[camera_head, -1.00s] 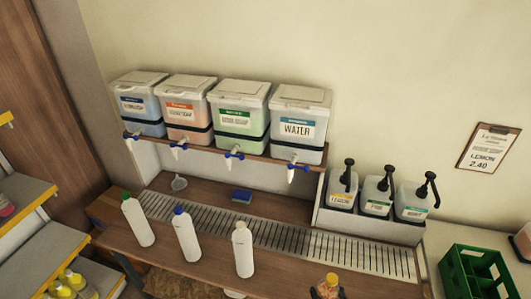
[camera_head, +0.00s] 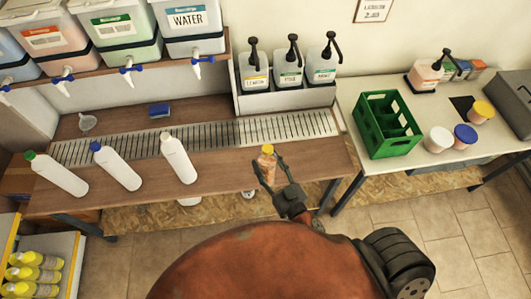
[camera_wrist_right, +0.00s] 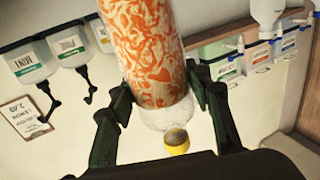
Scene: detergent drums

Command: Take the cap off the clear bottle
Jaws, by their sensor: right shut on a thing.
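The clear bottle (camera_head: 266,170) has an orange patterned body and a yellow cap (camera_head: 267,149). It stands nearly upright at the front of the wooden counter; I cannot tell whether its base touches the wood. My right gripper (camera_head: 267,163) is shut on the bottle, one finger on each side. In the right wrist view, the patterned body (camera_wrist_right: 145,45) fills the top middle, with the clear neck and the yellow cap (camera_wrist_right: 177,139) below it. The cap is on the neck. My left gripper is not in view.
Three white bottles (camera_head: 118,169) stand to the left on the counter (camera_head: 225,178). Pump dispensers (camera_head: 290,75) stand behind. A green crate (camera_head: 371,142) and several tubs (camera_head: 438,139) are on the white table at right. Wood between the white bottles and the clear bottle is free.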

